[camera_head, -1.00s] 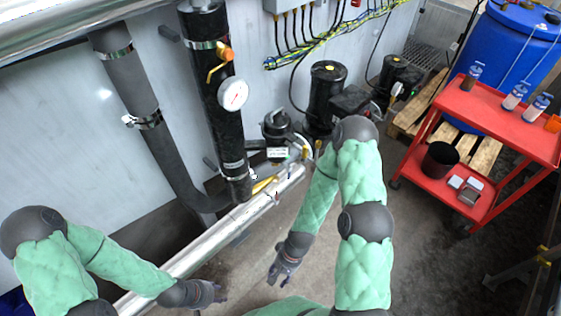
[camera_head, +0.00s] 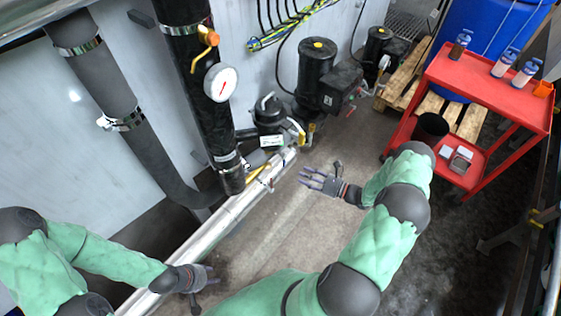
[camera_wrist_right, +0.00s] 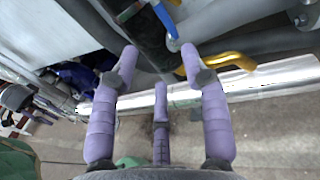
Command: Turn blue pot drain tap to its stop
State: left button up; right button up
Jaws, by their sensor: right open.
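A blue lever handle (camera_wrist_right: 164,16) shows at the top of the right wrist view, on a grey round fitting by a dark pipe or body. In the head view I cannot make out this blue handle; a black pot (camera_head: 270,116) stands by the wall there. My right gripper (camera_head: 308,181) is open and empty, over the floor to the right of the silver pipe. In the right wrist view its purple fingers (camera_wrist_right: 160,64) are spread, below the blue handle and apart from it. My left gripper (camera_head: 209,275) is at the lower left, near the silver pipe, its fingers looking spread.
A yellow bent bar (camera_wrist_right: 232,61) lies beside the right fingertip in the wrist view. The silver pipe (camera_head: 205,236) runs diagonally. A gauge (camera_head: 221,84) is on a black vertical pipe. A red cart (camera_head: 490,95) stands at right. The floor between is clear.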

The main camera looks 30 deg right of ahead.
aim_at(284, 161)
jog(key=x, duration=0.3)
jog(key=b+x, duration=0.1)
jog(key=x, duration=0.3)
jog(key=b+x, duration=0.1)
jog(key=x, duration=0.2)
jog(key=shift+w+d+r, duration=0.25)
jog(key=shift+w+d, duration=0.05)
jog(key=shift+w, duration=0.15)
grip_shut()
